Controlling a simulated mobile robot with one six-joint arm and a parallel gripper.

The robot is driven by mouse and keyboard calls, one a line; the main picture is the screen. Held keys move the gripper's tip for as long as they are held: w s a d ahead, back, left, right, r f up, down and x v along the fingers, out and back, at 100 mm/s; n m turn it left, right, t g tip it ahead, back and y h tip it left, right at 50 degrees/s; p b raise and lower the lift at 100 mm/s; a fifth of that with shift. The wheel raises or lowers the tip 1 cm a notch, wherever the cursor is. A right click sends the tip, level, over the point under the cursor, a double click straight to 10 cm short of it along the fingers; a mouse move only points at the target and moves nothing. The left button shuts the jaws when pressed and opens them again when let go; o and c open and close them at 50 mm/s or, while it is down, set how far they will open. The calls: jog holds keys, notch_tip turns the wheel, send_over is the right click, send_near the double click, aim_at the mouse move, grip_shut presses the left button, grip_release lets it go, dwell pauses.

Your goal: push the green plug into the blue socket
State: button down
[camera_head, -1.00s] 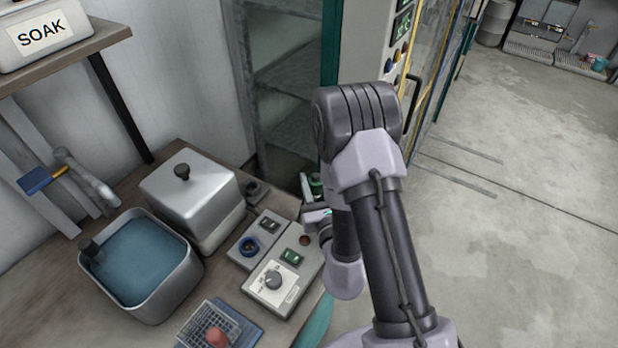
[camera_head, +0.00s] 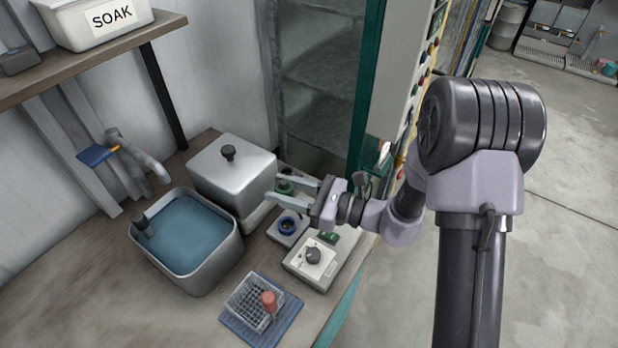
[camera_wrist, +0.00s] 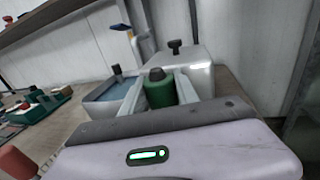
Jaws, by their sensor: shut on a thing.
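My gripper (camera_head: 290,190) is shut on the green plug (camera_head: 284,187), which shows between the two fingers. In the wrist view the plug (camera_wrist: 160,92) stands upright between the fingers, a green cylinder with a dark top. The blue socket (camera_head: 289,225) is a dark-centred blue ring on a small grey box on the bench. In the head view the gripper and plug appear just above and behind the socket, apart from it. The plug's lower end is hidden, and its exact height cannot be told. The socket is not visible in the wrist view.
A lidded metal box (camera_head: 232,180) stands close left of the gripper, beside a basin of blue liquid (camera_head: 187,236). A grey dial box (camera_head: 318,262) lies in front of the socket. A wire rack (camera_head: 246,303) with a red-topped piece sits at the front. A cabinet (camera_head: 395,90) rises behind my arm.

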jog(key=shift+s+a+g, duration=0.1)
jog(key=shift+s+g, duration=0.2)
notch_tip(320, 180, down, 6)
jog(key=b, duration=0.5)
jog(key=shift+f+b, duration=0.85)
jog(key=shift+b, duration=0.15)
dwell(1.4)
jog(key=shift+r, duration=0.1)
jog(key=shift+r+p, duration=0.5)
jog(key=shift+r, duration=0.1)
jog(key=shift+f+b, duration=0.65)
dwell(1.1)
jog(key=c, duration=0.8)
grip_release()
jog(key=shift+c, duration=0.2)
